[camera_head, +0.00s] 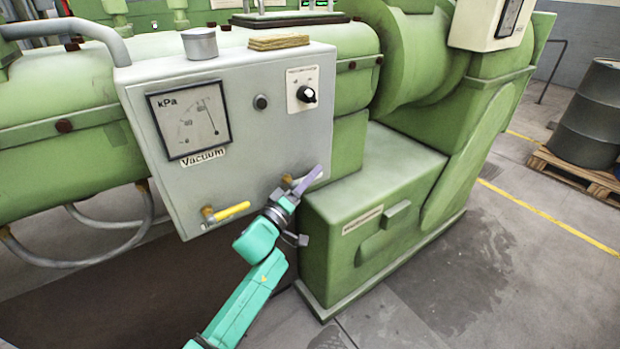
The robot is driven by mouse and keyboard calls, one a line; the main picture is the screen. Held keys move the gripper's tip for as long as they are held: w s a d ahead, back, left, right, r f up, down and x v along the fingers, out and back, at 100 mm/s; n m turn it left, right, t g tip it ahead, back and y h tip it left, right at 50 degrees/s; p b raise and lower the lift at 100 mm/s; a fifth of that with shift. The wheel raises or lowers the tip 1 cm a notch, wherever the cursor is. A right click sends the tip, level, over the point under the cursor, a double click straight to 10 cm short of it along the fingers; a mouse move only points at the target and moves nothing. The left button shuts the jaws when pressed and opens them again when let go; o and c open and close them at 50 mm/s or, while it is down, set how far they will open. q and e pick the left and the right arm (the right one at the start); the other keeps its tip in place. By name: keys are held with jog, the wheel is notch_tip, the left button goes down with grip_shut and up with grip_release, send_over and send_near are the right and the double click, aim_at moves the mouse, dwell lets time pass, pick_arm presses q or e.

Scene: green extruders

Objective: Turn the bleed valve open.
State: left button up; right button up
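A grey control box (240,130) is mounted on the front of the green machine. A valve with a yellow lever handle (232,211) sits at its lower left edge, with the lever pointing right and slightly up. A small brass-coloured fitting (286,181) shows at the lower right of the box, mostly hidden by my gripper. I cannot read a label naming either one as the bleed valve. My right gripper is not in view.
The box carries a vacuum gauge (190,119), a black button (261,102) and a black rotary knob (306,94). A green machine base (375,200) stands close to the right of my gripper.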

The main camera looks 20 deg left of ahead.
pick_arm(q)
grip_shut()
dwell(1.3)
